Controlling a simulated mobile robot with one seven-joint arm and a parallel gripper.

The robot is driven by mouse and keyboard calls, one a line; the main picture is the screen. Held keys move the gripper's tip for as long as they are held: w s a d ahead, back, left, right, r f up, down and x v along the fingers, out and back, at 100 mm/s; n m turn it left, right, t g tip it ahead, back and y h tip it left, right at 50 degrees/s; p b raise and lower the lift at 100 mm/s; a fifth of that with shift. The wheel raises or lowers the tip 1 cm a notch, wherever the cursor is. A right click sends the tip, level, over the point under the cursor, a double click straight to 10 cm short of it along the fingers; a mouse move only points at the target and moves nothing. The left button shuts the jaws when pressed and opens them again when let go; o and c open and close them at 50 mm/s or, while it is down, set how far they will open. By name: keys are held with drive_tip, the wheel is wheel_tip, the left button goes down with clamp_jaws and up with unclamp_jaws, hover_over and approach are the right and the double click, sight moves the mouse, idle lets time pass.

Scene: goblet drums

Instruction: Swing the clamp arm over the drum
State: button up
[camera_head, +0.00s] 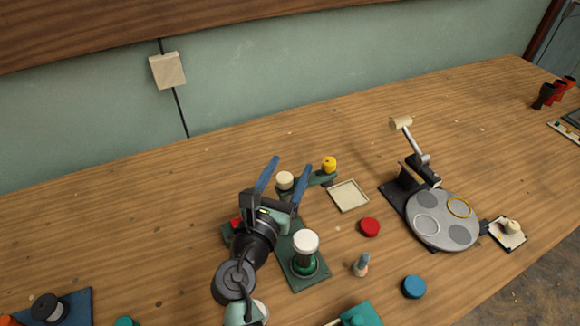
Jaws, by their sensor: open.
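A cream round cap (285,180) tops the post at the arm's other end. My gripper (291,163) is open, its two blue fingers on either side of the cream cap in this view. Whether they touch it, I cannot tell. My wrist hides part of the base.
A cream square tray (348,195) lies right of the clamp arm. A red disc (369,227), a small blue-grey peg (361,265) and a blue disc (414,287) lie nearer. A grey turntable (442,220) with an upright arm stands further right. The table's back left is clear.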

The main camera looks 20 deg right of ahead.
drive_tip(key=shift+w+d, duration=0.35)
drive_tip(key=shift+d, duration=0.05)
clamp_jaws()
idle(1.3)
